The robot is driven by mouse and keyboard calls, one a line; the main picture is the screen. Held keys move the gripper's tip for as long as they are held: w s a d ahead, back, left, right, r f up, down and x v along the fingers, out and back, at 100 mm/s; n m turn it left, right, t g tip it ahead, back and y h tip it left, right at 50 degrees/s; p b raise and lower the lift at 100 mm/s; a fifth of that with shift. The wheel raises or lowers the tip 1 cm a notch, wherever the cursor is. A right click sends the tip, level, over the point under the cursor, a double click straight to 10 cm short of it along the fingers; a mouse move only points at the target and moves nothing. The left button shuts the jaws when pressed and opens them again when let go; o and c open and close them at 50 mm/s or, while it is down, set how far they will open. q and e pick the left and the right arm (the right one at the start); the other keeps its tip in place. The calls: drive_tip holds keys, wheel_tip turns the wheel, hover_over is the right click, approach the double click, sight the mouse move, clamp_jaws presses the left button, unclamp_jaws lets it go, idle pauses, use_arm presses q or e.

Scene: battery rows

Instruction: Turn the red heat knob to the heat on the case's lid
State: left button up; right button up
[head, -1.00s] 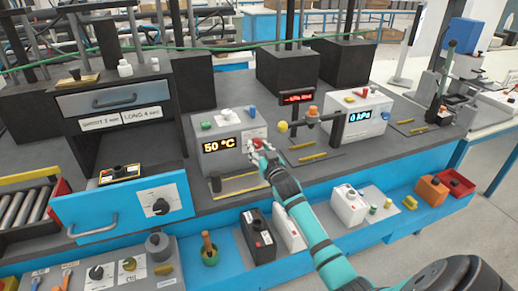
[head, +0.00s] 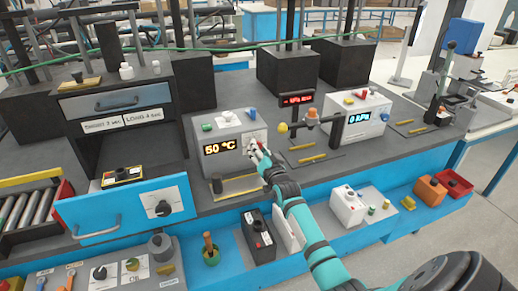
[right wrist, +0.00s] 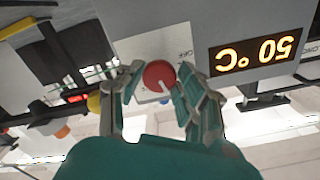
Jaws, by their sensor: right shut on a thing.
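The red heat knob (right wrist: 159,75) is on the front of a grey box (head: 205,131), and a white pointer line shows on its face in the right wrist view. The box's display (head: 221,147) reads 50 °C; it shows upside down in the right wrist view (right wrist: 254,54). My right gripper (head: 257,151) is at the box's right front, its fingers on either side of the knob and shut on it. In the head view the fingers largely hide the knob. I cannot make out a heat marking on any case lid. My left gripper is not in view.
A second grey box (head: 358,119) reading 0 kPa stands to the right, behind a post with an orange part (head: 312,117). An open blue drawer (head: 97,207) juts out at left. Dark and white batteries (head: 258,234) stand in the blue trough below my right arm.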

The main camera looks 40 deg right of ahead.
drive_tip(key=shift+m, duration=1.2)
drive_tip(key=o, duration=1.1)
drive_tip(key=v, duration=1.2)
drive_tip(key=shift+a, duration=0.1)
